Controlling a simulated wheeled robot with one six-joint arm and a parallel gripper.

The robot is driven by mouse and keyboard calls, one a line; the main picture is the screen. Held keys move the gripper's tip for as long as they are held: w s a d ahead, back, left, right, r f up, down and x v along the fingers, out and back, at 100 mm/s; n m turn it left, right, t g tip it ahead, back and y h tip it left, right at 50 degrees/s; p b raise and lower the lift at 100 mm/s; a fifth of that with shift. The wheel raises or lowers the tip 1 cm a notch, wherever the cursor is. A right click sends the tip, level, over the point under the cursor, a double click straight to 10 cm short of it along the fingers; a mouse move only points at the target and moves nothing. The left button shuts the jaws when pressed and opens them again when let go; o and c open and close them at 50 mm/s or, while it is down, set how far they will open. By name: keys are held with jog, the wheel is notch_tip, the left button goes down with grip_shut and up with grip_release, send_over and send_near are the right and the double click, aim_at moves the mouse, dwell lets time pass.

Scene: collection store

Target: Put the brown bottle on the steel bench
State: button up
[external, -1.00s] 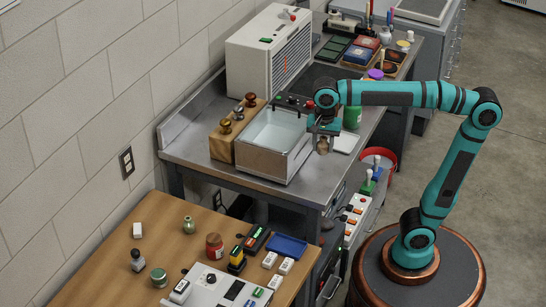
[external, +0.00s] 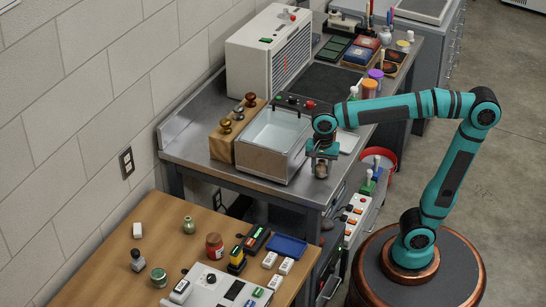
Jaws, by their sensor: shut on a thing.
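My gripper (external: 322,160) is shut on the small brown bottle (external: 320,172) and points downward. The bottle is upright, and its upper part is hidden between the jaws. The steel bench (external: 305,192) is a grey metal-topped table along the wall. In the picture the bottle lies over the bench's front right part, right of the glass-walled basin. I cannot tell whether the bottle's base touches the bench top.
The basin (external: 270,140) stands close left of my gripper. A white tray (external: 347,142) lies just behind it, with several bottles (external: 370,84) farther back. A wooden table (external: 110,260) with small jars stands in front. Bare steel shows near the bench's front corner.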

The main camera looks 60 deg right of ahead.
aim_at(322, 161)
jog(key=shift+f, duration=0.15)
jog(key=o, duration=1)
notch_tip(322, 161, up, 12)
jog(key=shift+r, duration=0.15)
